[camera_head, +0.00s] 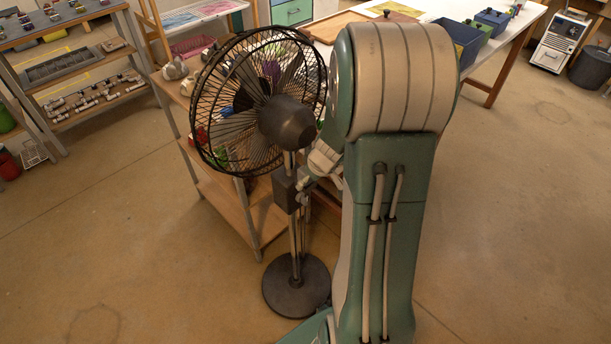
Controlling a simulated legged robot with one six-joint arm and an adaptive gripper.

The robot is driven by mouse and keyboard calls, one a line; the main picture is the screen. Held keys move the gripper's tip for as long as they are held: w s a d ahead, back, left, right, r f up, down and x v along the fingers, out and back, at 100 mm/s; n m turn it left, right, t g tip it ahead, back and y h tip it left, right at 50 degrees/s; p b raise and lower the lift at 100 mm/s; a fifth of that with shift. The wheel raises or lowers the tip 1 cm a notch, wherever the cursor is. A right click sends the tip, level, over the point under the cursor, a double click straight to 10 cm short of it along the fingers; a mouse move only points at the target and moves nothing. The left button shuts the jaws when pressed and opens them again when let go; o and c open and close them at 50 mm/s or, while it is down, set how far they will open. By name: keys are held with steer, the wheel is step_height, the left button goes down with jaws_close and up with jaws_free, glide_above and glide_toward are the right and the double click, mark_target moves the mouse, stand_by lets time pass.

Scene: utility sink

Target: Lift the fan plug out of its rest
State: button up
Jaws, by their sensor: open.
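A black pedestal fan (285,122) with a round wire cage stands on the floor left of my arm. Its pole rises from a round dark base (296,286). A dark box (286,190) sits partway up the pole. My gripper (306,184) is small and partly hidden behind my arm, just right of this box. It appears open, and I cannot tell whether it touches anything. The fan plug and its rest are too small or hidden to make out. Thin cord-like lines run along the pole below the box.
A wooden shelf unit (252,222) with items stands close behind the fan. A long table (480,48) with blue bins is at the back right. Another shelf (75,68) holds pipe parts at the left. The floor at front left and right is clear.

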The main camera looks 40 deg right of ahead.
steer(key=shift+c, duration=0.3)
steer(key=shift+d, duration=0.2)
jaws_close()
steer(key=shift+a, duration=0.1)
steer(key=shift+r, duration=0.8)
steer(key=shift+s+t, duration=0.1)
steer(key=shift+t, duration=0.2)
steer(key=shift+s+f+t, duration=0.1)
steer(key=shift+s+t, duration=0.15)
steer(key=shift+t, duration=0.45)
steer(key=shift+s+f+t, duration=0.1)
steer(key=shift+s+t, duration=0.15)
steer(key=shift+t, duration=0.45)
